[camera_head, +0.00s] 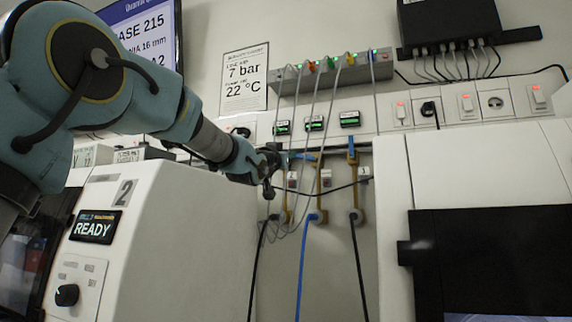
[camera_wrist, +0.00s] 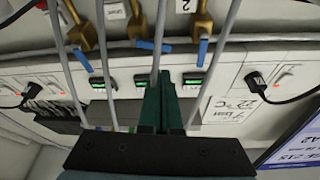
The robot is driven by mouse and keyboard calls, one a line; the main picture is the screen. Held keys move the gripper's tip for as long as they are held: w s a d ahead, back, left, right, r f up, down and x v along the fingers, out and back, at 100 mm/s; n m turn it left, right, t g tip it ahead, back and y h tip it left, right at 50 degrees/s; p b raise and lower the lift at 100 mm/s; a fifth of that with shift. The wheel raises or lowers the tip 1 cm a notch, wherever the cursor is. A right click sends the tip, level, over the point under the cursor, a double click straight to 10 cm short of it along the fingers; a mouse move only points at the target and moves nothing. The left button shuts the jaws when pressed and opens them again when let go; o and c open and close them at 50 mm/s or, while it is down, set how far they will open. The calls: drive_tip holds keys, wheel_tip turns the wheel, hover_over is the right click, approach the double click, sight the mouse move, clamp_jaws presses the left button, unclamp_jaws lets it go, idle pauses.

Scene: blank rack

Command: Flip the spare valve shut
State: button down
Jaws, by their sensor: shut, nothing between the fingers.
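Three brass valves with blue lever handles sit in a row on the wall; I cannot read which is labelled spare. In the head view, the right valve's handle (camera_head: 351,148) stands upright, in line with its pipe. The middle valve's handle (camera_head: 305,157) lies crosswise, pointing left. The left valve is largely hidden by my gripper (camera_head: 272,165). In the wrist view, which is upside down, the left handle (camera_wrist: 75,46), the crosswise middle handle (camera_wrist: 155,46) and the right handle (camera_wrist: 203,52) show. My gripper's green fingers (camera_wrist: 164,82) are shut and empty, close to the valves.
Thin grey cables (camera_head: 312,115) hang in front of the valves. A blue hose (camera_head: 303,262) and black hoses run down below. White cabinets stand left (camera_head: 170,235) and right (camera_head: 480,165) of the recess. Green displays (camera_head: 315,123) and sockets (camera_head: 494,104) line the wall above.

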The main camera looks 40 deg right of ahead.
drive_tip(key=v, duration=0.2)
drive_tip(key=shift+s+a+f, duration=0.15)
drive_tip(key=shift+s+a, duration=0.05)
idle(0.5)
